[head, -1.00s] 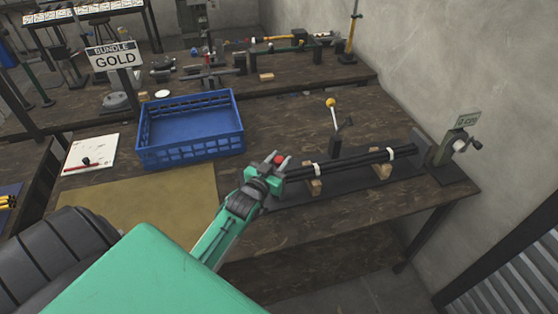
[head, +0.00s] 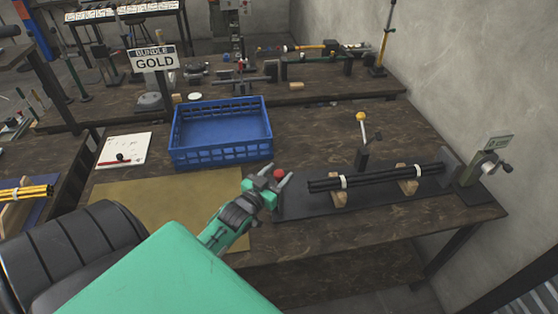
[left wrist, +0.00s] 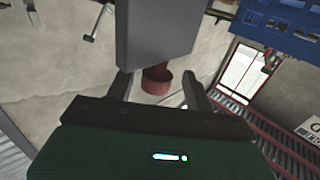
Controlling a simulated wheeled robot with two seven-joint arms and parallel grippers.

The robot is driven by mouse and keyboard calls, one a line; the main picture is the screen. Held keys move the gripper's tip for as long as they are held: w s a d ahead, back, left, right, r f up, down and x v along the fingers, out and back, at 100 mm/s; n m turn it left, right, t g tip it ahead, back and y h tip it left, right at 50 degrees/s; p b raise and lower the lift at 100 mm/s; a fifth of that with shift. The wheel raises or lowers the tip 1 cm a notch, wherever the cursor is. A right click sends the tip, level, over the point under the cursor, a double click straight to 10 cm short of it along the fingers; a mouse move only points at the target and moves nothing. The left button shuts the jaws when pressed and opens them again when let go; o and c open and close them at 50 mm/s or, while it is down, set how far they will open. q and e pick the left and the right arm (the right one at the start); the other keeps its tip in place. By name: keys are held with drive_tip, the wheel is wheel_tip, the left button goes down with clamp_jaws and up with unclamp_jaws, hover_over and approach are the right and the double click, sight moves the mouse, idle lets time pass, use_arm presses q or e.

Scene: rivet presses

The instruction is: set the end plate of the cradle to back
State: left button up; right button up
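The cradle is a dark base mat (head: 385,205) with wooden blocks (head: 338,200) carrying a bundle of black rods (head: 380,178) with white ties. Its grey end plate (left wrist: 155,35) has a red knob (left wrist: 156,84), also visible in the head view (head: 279,174), at the cradle's left end. A gap shows between the knob and the rods' left ends. My left gripper (head: 274,176) is there with its fingers spread either side of the knob; the left wrist view (left wrist: 157,88) shows space between knob and both fingers. The gripper hides part of the plate. My right gripper is out of view.
A blue crate (head: 222,157) stands behind the gripper. A lever with a yellow knob (head: 361,118) rises behind the rods. A crank unit (head: 480,168) stands at the right end near the wall. A tan mat (head: 165,205) lies bare at left.

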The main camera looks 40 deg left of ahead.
use_arm(q)
drive_tip(key=shift+s+d+f, duration=0.1)
drive_tip(key=shift+s, duration=0.45)
drive_tip(key=s+b, duration=0.3)
drive_tip(key=s, duration=0.9)
drive_tip(key=shift+s+d, duration=0.35)
drive_tip(key=shift+d, duration=0.05)
